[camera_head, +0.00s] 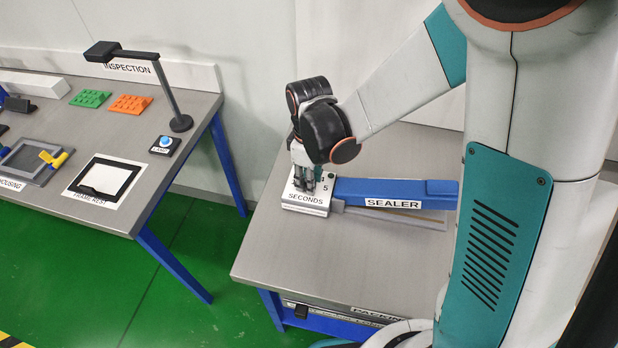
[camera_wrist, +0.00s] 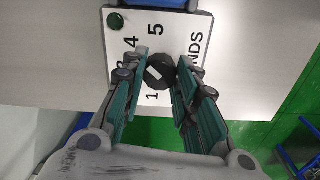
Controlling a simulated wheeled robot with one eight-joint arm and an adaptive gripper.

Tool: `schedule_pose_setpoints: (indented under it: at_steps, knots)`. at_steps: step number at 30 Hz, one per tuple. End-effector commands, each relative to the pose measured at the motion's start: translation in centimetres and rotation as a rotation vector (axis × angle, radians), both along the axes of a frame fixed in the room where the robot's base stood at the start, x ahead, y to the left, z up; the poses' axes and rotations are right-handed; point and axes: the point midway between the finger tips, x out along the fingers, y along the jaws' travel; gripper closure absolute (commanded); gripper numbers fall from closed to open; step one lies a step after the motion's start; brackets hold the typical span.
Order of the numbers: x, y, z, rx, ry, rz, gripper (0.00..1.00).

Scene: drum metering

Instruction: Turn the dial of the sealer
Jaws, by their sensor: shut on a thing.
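The sealer (camera_head: 395,192) is a blue bar on a base with a "SEALER" label, on the right-hand table. Its white panel (camera_head: 304,206), marked "SECONDS", is at the bar's left end. In the wrist view the black dial (camera_wrist: 160,72) sits on the panel among printed numbers; 1, 4 and 5 can be read, another is partly covered by a finger. A short white mark shows on the dial. My gripper (camera_wrist: 162,66) points down at the panel, its two fingers shut on the dial from both sides. In the head view my fingers (camera_head: 307,183) hide the dial.
A dark green round part (camera_wrist: 116,22) is at the panel's corner. The left-hand inspection table (camera_head: 130,105) holds a lamp on a post (camera_head: 172,90), a frame rest (camera_head: 103,180), and green (camera_head: 90,98) and orange (camera_head: 130,104) blocks. The sealer table's front (camera_head: 300,245) is clear.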

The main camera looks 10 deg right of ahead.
Motion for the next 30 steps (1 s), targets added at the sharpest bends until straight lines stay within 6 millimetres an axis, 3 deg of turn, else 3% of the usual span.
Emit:
schedule_pose_setpoints:
  at_steps: [16, 17, 19, 30]
  knots:
    - [-0.02, -0.02, 0.00, -0.001, 0.000, 0.026, 0.96]
    - [-0.03, -0.03, -0.01, -0.001, 0.000, 0.026, 0.65]
    - [-0.02, -0.02, -0.01, -0.001, 0.000, 0.026, 0.51]
    - [0.00, -0.01, 0.20, 0.000, 0.000, 0.025, 0.51]
